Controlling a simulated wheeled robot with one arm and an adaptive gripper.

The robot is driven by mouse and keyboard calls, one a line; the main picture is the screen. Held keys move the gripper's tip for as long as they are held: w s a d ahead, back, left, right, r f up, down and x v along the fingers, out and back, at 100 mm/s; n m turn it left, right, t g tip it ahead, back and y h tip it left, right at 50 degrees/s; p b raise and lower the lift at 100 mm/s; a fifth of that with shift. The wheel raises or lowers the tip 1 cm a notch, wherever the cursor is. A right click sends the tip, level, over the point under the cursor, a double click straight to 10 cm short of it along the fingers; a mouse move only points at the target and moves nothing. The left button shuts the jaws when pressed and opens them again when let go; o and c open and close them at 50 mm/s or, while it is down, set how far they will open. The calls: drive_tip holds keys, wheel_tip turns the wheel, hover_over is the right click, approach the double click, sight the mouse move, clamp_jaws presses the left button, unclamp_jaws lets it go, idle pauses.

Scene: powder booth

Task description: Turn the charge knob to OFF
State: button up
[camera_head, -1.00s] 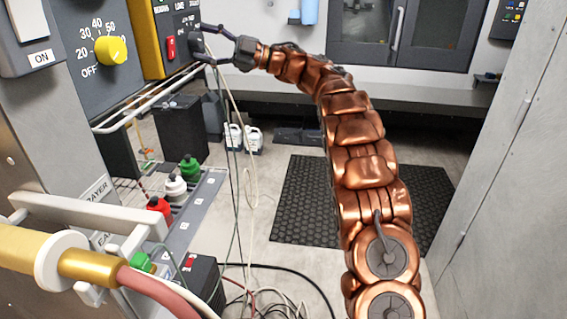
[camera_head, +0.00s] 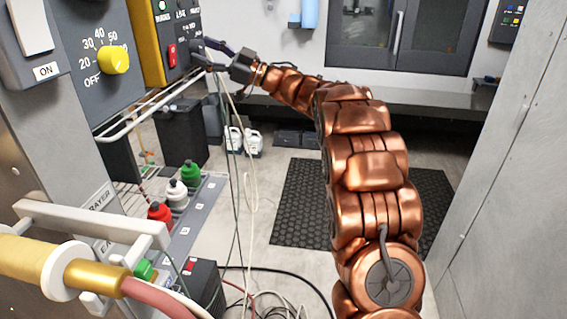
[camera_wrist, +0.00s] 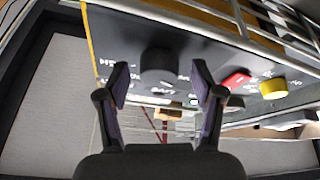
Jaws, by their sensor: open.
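A dark round knob (camera_wrist: 158,68) sits on the dark face of the yellow-sided control box. In the wrist view it lies between the fingers of my gripper (camera_wrist: 160,72), which are spread with a gap on both sides. I cannot tell whether either finger touches it. White lettering surrounds the knob, too blurred to read. In the head view my gripper (camera_head: 201,51) is at the right edge of the box (camera_head: 147,45), and its fingers hide most of that knob. A yellow knob (camera_head: 114,60) with an OFF mark and numbers sits on the grey panel to the left.
A red rocker switch (camera_head: 172,55) is beside my gripper. A white rail (camera_head: 150,102) runs below the panels. Hanging cables (camera_head: 236,150) pass below the gripper. Coloured bottles (camera_head: 177,196) stand lower left. Open floor with a black mat (camera_head: 300,200) lies beyond.

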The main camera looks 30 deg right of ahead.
drive_tip(key=m, duration=0.1)
drive_tip(key=m+t+h+p, duration=0.1)
drive_tip(key=m, duration=0.1)
drive_tip(key=m+t+p, duration=0.1)
drive_tip(key=shift+s+a+r, duration=0.15)
drive_tip(key=shift+r, duration=0.1)
drive_tip(key=m+t+h+p, duration=0.1)
drive_tip(key=m, duration=0.1)
drive_tip(key=m+t+h+p, duration=0.1)
drive_tip(key=m, duration=0.2)
drive_tip(key=shift+s+a+m, duration=0.1)
drive_tip(key=shift+m, duration=0.2)
drive_tip(key=b+v, duration=0.3)
drive_tip(key=v, duration=0.5)
drive_tip(key=w+d+f+m+t+h, duration=0.35)
drive_tip(key=m+h, duration=0.25)
drive_tip(key=h, duration=0.5)
drive_tip(key=s+d+f+m+g+h+b, duration=0.2)
drive_tip(key=s+f+g+h, duration=0.6)
drive_tip(key=s+f, duration=0.9)
drive_tip(key=shift+s+d+f+m+g, duration=0.25)
drive_tip(key=shift+f+m+g, duration=0.35)
drive_tip(key=shift+g, duration=0.45)
